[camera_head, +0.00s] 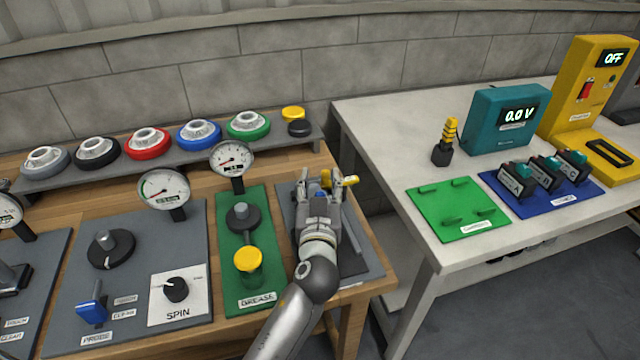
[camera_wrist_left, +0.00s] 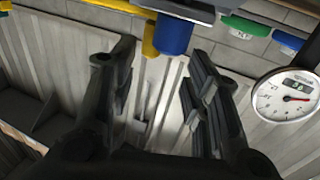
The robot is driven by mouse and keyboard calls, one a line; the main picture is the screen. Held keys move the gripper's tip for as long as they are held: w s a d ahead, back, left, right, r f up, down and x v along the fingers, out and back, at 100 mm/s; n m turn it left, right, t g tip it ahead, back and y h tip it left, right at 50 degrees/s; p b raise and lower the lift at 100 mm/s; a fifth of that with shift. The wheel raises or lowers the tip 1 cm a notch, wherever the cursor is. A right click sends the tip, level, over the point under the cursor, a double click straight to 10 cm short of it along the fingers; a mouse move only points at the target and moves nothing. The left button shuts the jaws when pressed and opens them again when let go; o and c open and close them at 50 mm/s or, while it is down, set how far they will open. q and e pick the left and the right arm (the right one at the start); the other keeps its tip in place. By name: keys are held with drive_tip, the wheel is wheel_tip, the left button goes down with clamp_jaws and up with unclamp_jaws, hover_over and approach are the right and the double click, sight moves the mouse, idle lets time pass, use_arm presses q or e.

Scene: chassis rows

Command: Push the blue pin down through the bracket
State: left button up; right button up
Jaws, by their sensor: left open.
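My left gripper (camera_head: 326,182) is over the grey plate (camera_head: 366,268) at the right end of the wooden bench. Its two fingers are apart, with nothing held between them. A small blue part (camera_head: 317,188), probably the pin, shows between the fingers beside a yellow part (camera_head: 326,177). In the left wrist view, a blue cylinder (camera_wrist_left: 173,36) is at the top, beyond the open fingers (camera_wrist_left: 155,70), under a grey block (camera_wrist_left: 185,9) that may be the bracket. I cannot tell whether the fingers touch it. The gripper hides much of the fixture. My right gripper is not in view.
The green grease plate (camera_head: 232,285) with its yellow cap (camera_head: 248,259) and a gauge (camera_head: 232,158) stand close left of the gripper. A shelf (camera_head: 165,165) with coloured knobs runs behind. A white table (camera_head: 385,130) is to the right, across a gap.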

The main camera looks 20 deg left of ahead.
use_arm(q)
drive_tip(key=shift+f, duration=0.4)
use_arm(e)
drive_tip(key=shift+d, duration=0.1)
use_arm(q)
drive_tip(key=shift+s, duration=0.1)
drive_tip(key=shift+s+d+f, duration=0.15)
drive_tip(key=shift+s, duration=0.1)
drive_tip(key=v, duration=0.5)
drive_tip(key=shift+s+d, duration=0.1)
drive_tip(key=shift+s, duration=0.25)
drive_tip(key=shift+s+d+r, duration=0.1)
drive_tip(key=shift+s+r, duration=0.25)
drive_tip(key=shift+s, duration=0.2)
drive_tip(key=shift+r, duration=0.15)
